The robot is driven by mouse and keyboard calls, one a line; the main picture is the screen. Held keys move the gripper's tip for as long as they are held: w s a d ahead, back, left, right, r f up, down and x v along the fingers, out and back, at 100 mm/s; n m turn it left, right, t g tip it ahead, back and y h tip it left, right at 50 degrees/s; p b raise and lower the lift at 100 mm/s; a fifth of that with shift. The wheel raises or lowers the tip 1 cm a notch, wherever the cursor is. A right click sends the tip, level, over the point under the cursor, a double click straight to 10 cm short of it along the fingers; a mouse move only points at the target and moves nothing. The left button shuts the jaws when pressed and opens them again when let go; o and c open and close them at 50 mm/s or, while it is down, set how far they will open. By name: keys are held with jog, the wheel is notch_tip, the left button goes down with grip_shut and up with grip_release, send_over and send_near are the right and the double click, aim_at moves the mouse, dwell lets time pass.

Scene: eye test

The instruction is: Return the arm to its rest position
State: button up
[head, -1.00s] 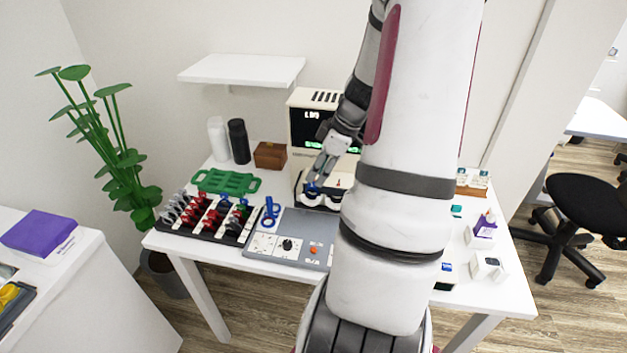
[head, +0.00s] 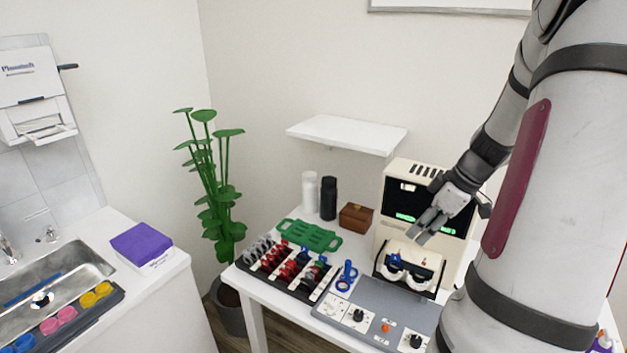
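My arm (head: 540,190) fills the right side of the head view. My gripper (head: 418,238) is at its lower end, in front of the beige machine (head: 389,208) with a dark screen. The fingers point down and left, above the machine's white cradle (head: 431,262). A dark object with blue parts (head: 398,262) sits in the cradle, apart from the fingers. I see nothing held between the fingers, but they are too small and angled to show whether they are open or shut.
The white table also holds a black rack (head: 262,268) of eyewear-like pieces, a green tray (head: 309,236), a grey control panel (head: 374,306), a wooden box (head: 356,218) and two bottles. A white shelf (head: 347,134) juts from the wall above. A sink counter stands at left.

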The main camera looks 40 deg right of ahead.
jog(key=w+a+r+h, duration=0.1)
jog(key=a+r, duration=0.2)
jog(key=a, duration=0.4)
jog(key=w+a+r+m+g, duration=0.1)
jog(key=w+a+r, duration=0.1)
jog(key=a+r, duration=0.3)
jog(key=w+a+r+h, duration=0.1)
jog(key=a+r, duration=0.1)
jog(key=a, duration=0.6)
jog(key=s+a+r+m+t, duration=0.1)
jog(key=s+a+r, duration=0.1)
jog(key=s+a, duration=0.2)
jog(key=s+a+r+m, duration=0.2)
jog(key=s+a, duration=0.3)
jog(key=a, duration=0.6)
jog(key=shift+a+t, duration=0.3)
jog(key=shift+t, duration=0.1)
jog(key=shift+r, duration=0.1)
